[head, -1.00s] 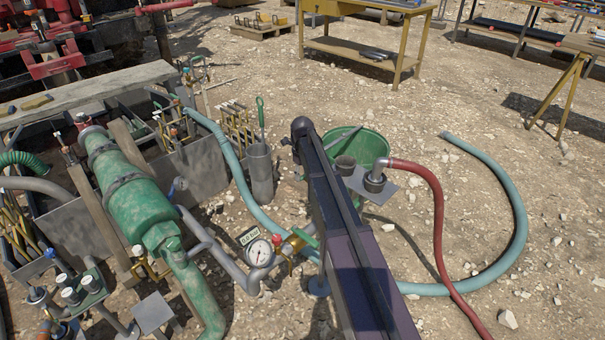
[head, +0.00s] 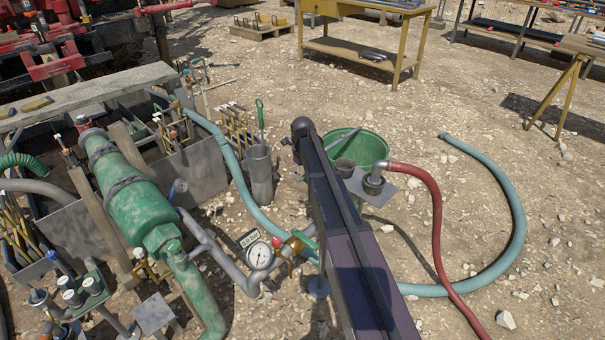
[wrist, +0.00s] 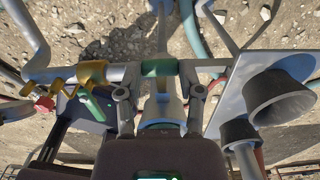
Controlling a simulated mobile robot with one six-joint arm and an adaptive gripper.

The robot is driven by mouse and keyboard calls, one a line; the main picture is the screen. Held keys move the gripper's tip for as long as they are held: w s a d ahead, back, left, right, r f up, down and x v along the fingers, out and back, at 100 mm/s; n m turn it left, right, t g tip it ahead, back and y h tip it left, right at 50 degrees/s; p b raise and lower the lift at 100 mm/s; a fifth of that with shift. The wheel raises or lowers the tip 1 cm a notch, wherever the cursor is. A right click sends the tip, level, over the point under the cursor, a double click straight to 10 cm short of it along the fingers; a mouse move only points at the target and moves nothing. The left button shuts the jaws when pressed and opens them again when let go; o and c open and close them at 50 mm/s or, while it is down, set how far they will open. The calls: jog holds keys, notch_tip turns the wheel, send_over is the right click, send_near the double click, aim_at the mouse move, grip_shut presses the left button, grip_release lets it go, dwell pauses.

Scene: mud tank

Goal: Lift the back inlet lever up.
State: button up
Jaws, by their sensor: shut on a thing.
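I cannot tell how far the lever is tilted.
A red hose (head: 437,215) and a blue hose (head: 522,225) curve over the ground at right. A green bucket (head: 370,145) stands behind my arm. The big green pipe (head: 135,200) and tanks fill the left. In the wrist view, dark cups (wrist: 277,97) are close at right.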

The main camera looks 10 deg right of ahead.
jog(key=shift+d+r, duration=0.2)
jog(key=shift+r, duration=0.15)
jog(key=o, duration=0.9)
jog(key=shift+o, duration=1.2)
jog(key=shift+s+a, duration=0.1)
jog(key=shift+r+p, duration=0.1)
jog(key=shift+p, duration=0.2)
notch_tip(320, 180, up, 8)
jog(key=p, duration=0.7)
jog(key=shift+p, duration=0.4)
